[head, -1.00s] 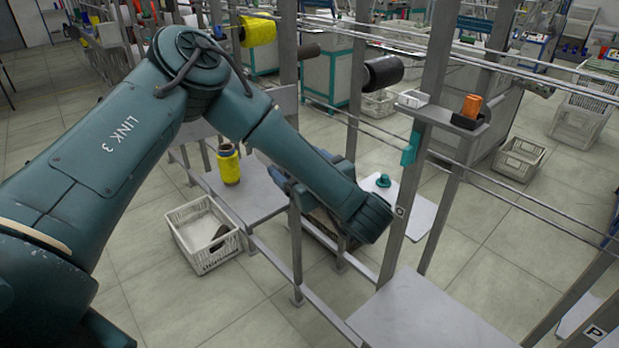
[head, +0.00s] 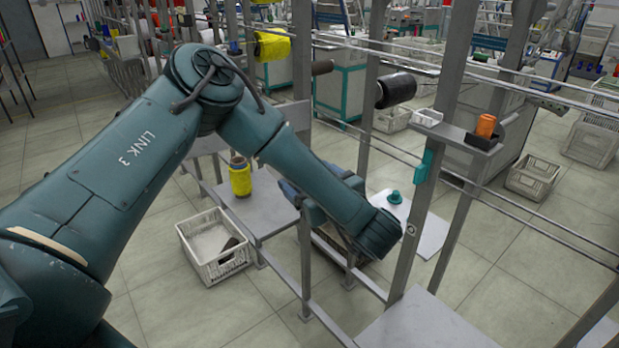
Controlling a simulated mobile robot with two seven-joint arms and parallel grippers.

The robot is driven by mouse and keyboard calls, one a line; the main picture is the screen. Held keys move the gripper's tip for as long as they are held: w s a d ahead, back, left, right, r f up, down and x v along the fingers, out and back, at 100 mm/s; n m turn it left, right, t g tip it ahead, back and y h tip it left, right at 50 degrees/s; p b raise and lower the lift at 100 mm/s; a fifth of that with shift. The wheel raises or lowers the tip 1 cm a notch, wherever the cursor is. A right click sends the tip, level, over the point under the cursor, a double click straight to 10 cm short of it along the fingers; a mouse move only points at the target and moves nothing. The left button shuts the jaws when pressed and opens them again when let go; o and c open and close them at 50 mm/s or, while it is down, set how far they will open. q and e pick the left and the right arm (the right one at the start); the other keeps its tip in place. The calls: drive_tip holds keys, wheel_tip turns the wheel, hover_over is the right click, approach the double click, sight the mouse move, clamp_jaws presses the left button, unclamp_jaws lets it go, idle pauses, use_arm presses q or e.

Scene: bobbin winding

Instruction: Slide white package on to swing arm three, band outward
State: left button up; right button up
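I cannot make out a white package. My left arm crosses from the left, and its far end is in front of the rack posts. Its gripper fingers are hidden behind the forearm, so I cannot see what they hold. I cannot tell which arm is number three. A yellow package (head: 240,177) stands upright on a grey shelf (head: 262,215) behind my forearm. My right gripper is not in view.
A white crate (head: 212,262) stands on the floor left of the shelf. A ledge on a post holds a white tray (head: 428,117) and an orange spool (head: 486,125) in a black holder. Metal posts and rails surround my arm's end. A bare grey panel (head: 425,325) lies at the front right.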

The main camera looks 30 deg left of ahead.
use_arm(q)
drive_tip(key=shift+x, duration=2.8)
drive_tip(key=shift+w+a, duration=0.1)
drive_tip(key=shift+a, duration=0.05)
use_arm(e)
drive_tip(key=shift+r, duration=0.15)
